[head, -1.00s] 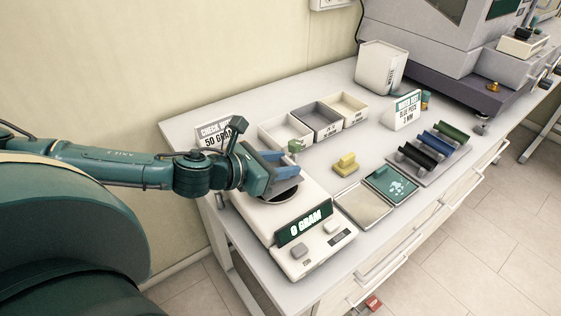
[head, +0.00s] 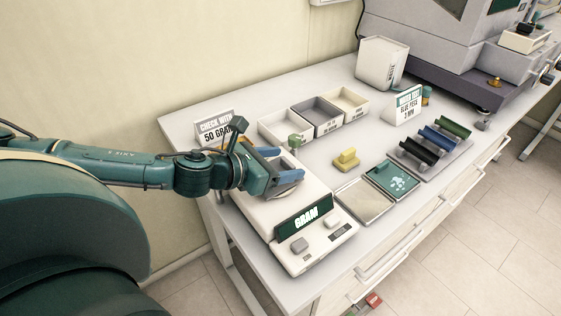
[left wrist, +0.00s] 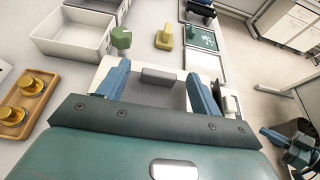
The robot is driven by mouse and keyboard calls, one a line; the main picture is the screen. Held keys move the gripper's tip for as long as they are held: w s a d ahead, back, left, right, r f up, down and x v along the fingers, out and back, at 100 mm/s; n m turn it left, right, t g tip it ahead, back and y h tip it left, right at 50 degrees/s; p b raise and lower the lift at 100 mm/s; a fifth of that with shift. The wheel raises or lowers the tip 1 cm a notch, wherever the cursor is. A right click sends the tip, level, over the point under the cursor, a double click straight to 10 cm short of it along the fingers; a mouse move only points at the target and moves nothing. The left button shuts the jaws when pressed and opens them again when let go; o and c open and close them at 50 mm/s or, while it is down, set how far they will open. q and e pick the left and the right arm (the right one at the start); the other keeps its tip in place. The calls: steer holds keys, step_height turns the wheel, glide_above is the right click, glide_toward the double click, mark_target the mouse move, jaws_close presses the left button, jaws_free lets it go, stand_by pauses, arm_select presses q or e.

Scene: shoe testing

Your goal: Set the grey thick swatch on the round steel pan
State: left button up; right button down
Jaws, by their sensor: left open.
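My left gripper (head: 280,166) is open over the white scale (head: 318,243). In the left wrist view, its blue fingers (left wrist: 160,88) stand apart on either side of the grey thick swatch, whose grey grip bar (left wrist: 158,75) and flat grey plate (left wrist: 158,98) show between them. In the head view the swatch is hidden behind the gripper. The round steel pan cannot be made out in either current view, so the contact under the swatch is hidden. A teal part with a blue tip, likely my right gripper (left wrist: 275,136), shows at the left wrist view's right edge.
A green weight-like block (head: 294,141) and a yellow swatch (head: 346,160) stand beyond the scale. Open bins (head: 285,136) are behind. A silver tray (head: 364,203), a green tray (head: 392,181) and a rack of coloured swatches (head: 432,150) lie to the right. Brass weights (left wrist: 22,98) sit on a wooden tray.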

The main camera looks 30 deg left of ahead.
arm_select(q)
steer(key=shift+s+a+r+b, duration=0.1)
steer(key=shift+s+a+b, duration=0.25)
steer(key=shift+s, duration=0.2)
steer(key=b+v, duration=0.3)
steer(key=v, duration=0.2)
steer(key=shift+s+r, duration=0.15)
steer(key=shift+s, duration=0.05)
steer(key=shift+s+a+r, duration=0.15)
steer(key=shift+s+r, duration=0.05)
steer(key=shift+s, duration=0.15)
